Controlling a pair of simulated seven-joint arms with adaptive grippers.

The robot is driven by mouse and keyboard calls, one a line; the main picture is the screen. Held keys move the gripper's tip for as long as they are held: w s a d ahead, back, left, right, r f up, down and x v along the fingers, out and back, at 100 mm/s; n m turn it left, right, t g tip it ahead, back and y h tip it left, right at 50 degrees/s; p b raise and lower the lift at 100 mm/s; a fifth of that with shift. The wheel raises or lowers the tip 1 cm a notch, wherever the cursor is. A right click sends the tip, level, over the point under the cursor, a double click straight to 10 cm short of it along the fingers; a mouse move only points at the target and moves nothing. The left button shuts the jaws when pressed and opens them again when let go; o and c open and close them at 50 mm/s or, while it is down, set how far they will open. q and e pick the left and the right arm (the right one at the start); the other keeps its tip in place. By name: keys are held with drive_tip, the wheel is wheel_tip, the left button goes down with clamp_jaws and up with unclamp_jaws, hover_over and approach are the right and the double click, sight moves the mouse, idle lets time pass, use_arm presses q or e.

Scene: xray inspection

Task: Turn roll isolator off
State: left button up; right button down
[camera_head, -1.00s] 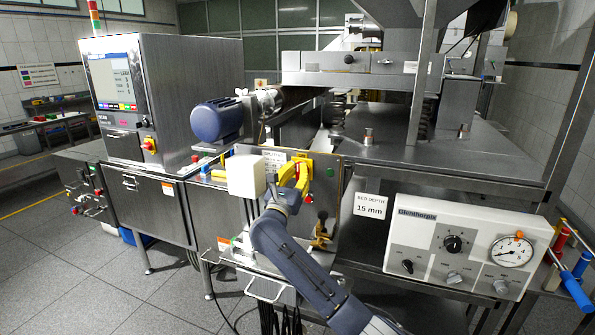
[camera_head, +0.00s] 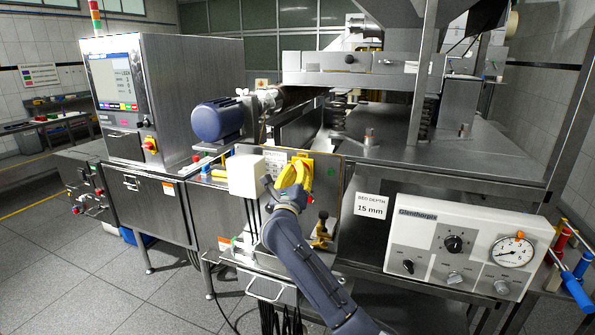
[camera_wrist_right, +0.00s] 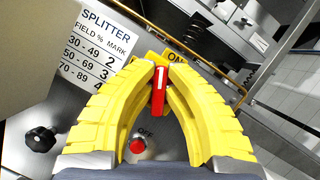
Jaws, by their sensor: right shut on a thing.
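A red switch handle (camera_wrist_right: 159,90) with a white stripe sits on a yellow backing plate (camera_wrist_right: 150,58). An ON label (camera_wrist_right: 175,57) lies above it and an OFF label (camera_wrist_right: 146,133) below it in the right wrist view. My right gripper (camera_wrist_right: 160,78) has yellow fingers closed on the two sides of the handle. In the head view my right gripper (camera_head: 302,165) is at the front of the upright metal panel, covering most of the switch. The handle runs nearly upright in the wrist view. My left gripper is in neither view.
A red button (camera_wrist_right: 138,146) and a black knob (camera_wrist_right: 41,138) are on the same panel, beside a SPLITTER sign (camera_wrist_right: 92,50). A white box (camera_head: 246,176) stands close left of the gripper. A brass clamp (camera_head: 322,232) is below right. A white control box (camera_head: 465,245) is further right.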

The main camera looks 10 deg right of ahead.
drive_tip(key=n+y, duration=0.2)
drive_tip(key=n, duration=0.3)
drive_tip(key=shift+w+a, duration=0.1)
drive_tip(key=n+g+y, duration=0.1)
drive_tip(key=n+y, duration=0.1)
drive_tip(key=n, duration=0.2)
drive_tip(key=shift+a+f, duration=0.1)
drive_tip(key=n, duration=0.2)
drive_tip(key=n+g, duration=0.1)
drive_tip(key=n, duration=0.1)
drive_tip(key=n+y, duration=0.1)
drive_tip(key=shift+w+a+f+n+g, duration=0.1)
drive_tip(key=shift+f+n+g, duration=0.25)
drive_tip(key=shift+n+g, duration=0.05)
drive_tip(key=c, duration=1.4)
unclamp_jaws()
drive_tip(key=s+a, duration=0.1)
drive_tip(key=s, duration=1.1)
drive_tip(key=shift+a, duration=0.3)
